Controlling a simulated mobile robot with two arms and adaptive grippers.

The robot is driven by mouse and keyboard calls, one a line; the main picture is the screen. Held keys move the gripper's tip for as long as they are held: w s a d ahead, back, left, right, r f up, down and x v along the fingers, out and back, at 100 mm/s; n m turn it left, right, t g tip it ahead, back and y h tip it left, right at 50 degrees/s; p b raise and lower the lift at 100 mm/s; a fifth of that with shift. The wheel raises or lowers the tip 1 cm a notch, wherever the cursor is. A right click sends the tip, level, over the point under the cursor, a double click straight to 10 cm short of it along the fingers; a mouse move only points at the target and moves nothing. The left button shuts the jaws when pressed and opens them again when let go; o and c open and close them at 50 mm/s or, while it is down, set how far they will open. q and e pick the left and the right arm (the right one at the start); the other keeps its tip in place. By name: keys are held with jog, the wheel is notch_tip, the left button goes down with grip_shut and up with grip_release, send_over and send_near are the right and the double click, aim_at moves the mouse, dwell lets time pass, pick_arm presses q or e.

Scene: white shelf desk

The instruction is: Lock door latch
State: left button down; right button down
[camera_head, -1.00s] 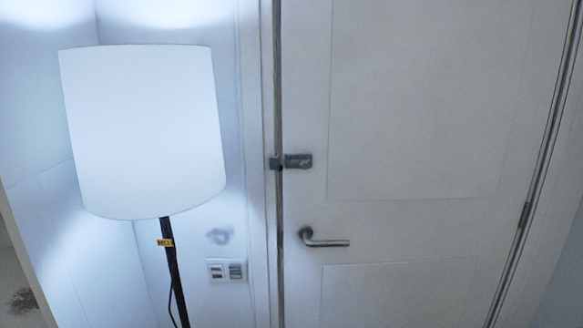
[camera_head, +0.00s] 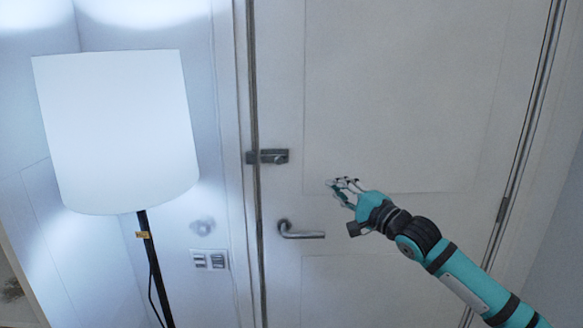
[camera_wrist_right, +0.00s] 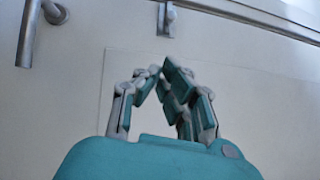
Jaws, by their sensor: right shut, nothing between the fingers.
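The door latch (camera_head: 273,157) is a small grey metal piece on the left edge of the white door (camera_head: 400,100), above the handle. A small catch piece sits beside it on the door frame. I cannot tell whether the bolt is across. In the right wrist view the latch (camera_wrist_right: 167,18) shows at the top, beyond the fingertips. My right gripper (camera_head: 341,184) is in front of the door, to the right of and slightly below the latch, apart from it. Its fingers are shut and empty, and they also show in the wrist view (camera_wrist_right: 161,72). My left gripper is not in view.
A lever handle (camera_head: 300,233) is below the latch, left of my right gripper. A lit floor lamp (camera_head: 118,130) stands at the left. Wall switches (camera_head: 210,259) are left of the door frame. The space between gripper and latch looks clear.

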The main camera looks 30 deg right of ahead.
jog(key=p, duration=0.4)
send_near(283, 158)
jog(key=w+d, duration=0.2)
jog(key=d, duration=0.1)
jog(key=shift+w+a+p, duration=0.55)
jog(key=shift+w+a, duration=0.25)
jog(key=shift+w, duration=0.25)
jog(key=shift+w+a, duration=0.5)
jog(key=shift+a, duration=0.1)
